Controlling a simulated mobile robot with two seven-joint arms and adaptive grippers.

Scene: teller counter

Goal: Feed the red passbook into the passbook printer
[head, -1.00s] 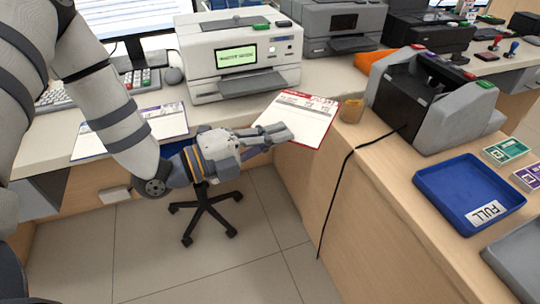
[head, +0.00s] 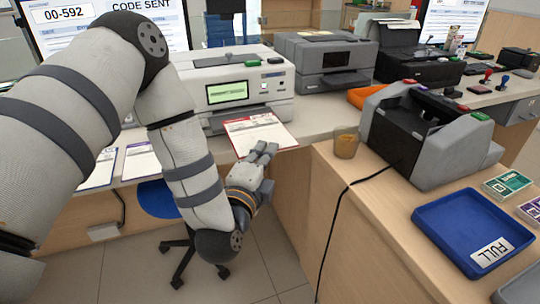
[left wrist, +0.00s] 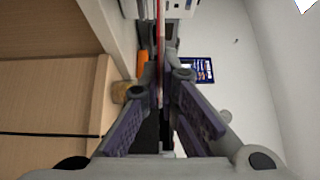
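The red passbook (head: 262,134) is open, with white pages and a red band at its far end. It lies nearly flat in front of the white passbook printer (head: 275,109), which has a lit green screen. My left gripper (head: 265,152) is shut on the passbook's near edge. The far end is close to the printer's front; I cannot tell whether it touches the slot. In the left wrist view the passbook (left wrist: 161,45) shows edge-on as a thin red line between my finger pads. My right gripper is out of view.
A tan cup (head: 346,143) and a grey counting machine (head: 430,135) stand on the right counter, with a blue tray (head: 440,215) marked FULL. Other booklets (head: 142,160) lie left on the desk. A grey printer (head: 325,60) stands behind right. A black cable hangs over the counter edge.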

